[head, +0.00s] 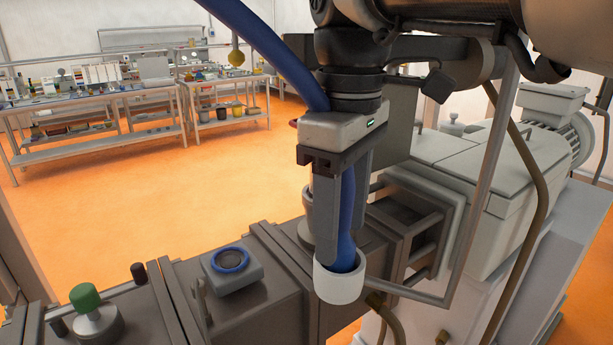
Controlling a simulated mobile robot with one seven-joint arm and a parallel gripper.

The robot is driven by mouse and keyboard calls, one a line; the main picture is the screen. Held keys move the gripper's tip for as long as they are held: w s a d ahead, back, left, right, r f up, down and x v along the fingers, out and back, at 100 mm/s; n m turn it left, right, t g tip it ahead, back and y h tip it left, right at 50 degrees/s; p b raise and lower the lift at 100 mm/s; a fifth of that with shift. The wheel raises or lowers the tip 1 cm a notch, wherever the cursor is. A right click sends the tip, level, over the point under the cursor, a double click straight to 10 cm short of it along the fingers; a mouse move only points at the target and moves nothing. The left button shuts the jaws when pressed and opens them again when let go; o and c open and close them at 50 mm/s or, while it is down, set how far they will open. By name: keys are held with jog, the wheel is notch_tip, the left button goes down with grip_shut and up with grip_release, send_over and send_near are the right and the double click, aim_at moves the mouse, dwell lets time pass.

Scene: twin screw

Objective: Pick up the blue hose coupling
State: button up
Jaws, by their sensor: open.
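A blue hose (258,37) hangs from the top, passes behind my gripper's body and shows again between its fingers. Its lower end runs into a white cup-shaped coupling (339,285), which I take to be the blue hose coupling. My gripper (338,250) points down and is open, with its fingers around the blue hose just above the white collar. I cannot tell whether either finger touches it. Whether the coupling is seated on something beneath is hidden. A grey block with a blue-ringed round port (230,260) sits on the machine to the left.
The grey machine housing (262,302) lies below my gripper, with a green-capped knob (90,305) at left. A metal frame (490,165) and a bulky motor unit (535,125) stand at right. Benches (90,100) with clutter are far back across open orange floor.

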notch_tip(320, 180, down, 2)
jog(key=shift+f, duration=0.1)
jog(key=c, duration=1.1)
